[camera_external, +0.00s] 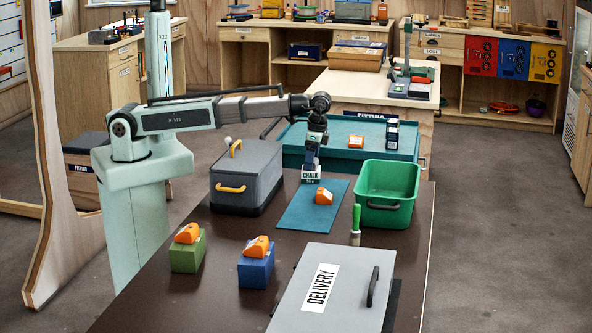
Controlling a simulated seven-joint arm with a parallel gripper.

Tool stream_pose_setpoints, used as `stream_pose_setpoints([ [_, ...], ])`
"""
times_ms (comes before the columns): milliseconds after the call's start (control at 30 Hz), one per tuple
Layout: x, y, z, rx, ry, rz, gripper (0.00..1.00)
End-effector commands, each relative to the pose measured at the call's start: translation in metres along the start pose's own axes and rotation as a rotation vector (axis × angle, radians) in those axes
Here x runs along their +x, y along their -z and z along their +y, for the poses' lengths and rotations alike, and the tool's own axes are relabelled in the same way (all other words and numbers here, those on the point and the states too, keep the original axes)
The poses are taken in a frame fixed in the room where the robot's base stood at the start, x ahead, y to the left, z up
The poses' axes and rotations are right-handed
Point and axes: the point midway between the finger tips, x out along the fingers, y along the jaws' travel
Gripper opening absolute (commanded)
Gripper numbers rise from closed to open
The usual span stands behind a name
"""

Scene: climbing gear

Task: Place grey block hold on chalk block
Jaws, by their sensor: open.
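The white chalk block (311,176), labelled CHALK, stands at the far end of the blue mat (296,213). My gripper (312,163) points down directly above it, with its tip close to or touching its top; I cannot tell which. The jaws are open. No clearly grey block hold shows; one between the jaws would be too small and dark to make out. An orange hold (324,197) lies on the mat, just nearer than the chalk block. Another orange hold (187,233) sits on a green block (188,255), and one (257,246) on a blue block (255,272).
A grey case (238,165) with yellow handles stands left of the mat. An open green bin (388,212) stands right, with a green-handled brush (355,226) before it. A grey DELIVERY lid (345,270) fills the front right. The dark tabletop (180,300) is bare at front left.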

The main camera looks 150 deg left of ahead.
Motion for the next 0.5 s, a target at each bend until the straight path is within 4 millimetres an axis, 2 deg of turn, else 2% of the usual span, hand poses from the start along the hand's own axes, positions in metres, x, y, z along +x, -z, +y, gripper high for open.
stream_pose_setpoints([
  [233, -0.012, 0.0, 0.0, 0.0, 0.0, 0.0, 0.82],
  [500, -0.05, 0.001, 0.0, 0.0, 0.0, 0.002, 0.82],
])
